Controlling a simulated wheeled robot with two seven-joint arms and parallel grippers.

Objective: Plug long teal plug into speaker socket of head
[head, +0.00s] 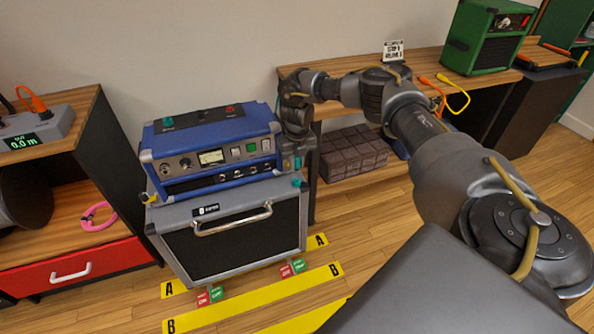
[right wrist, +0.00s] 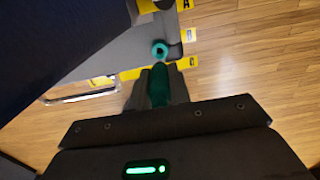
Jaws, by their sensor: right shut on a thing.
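The blue amp head (head: 212,155) sits on top of the grey speaker cabinet (head: 235,235). My right gripper (head: 297,158) is at the right end of the head, pointing down. It is shut on the teal plug (right wrist: 158,85), which shows between its fingers in the right wrist view. A round teal piece (right wrist: 160,49) with a dark centre is on the cabinet top, just beyond the fingertips and apart from the held plug. I cannot make out the head's speaker socket. My left gripper is out of view.
A shelf (head: 60,170) with a meter box (head: 35,128) stands left of the cabinet. A bench (head: 440,62) behind my right arm carries orange and yellow cables and a green amp (head: 487,35). Yellow floor strips (head: 255,298) lie in front on bare wood.

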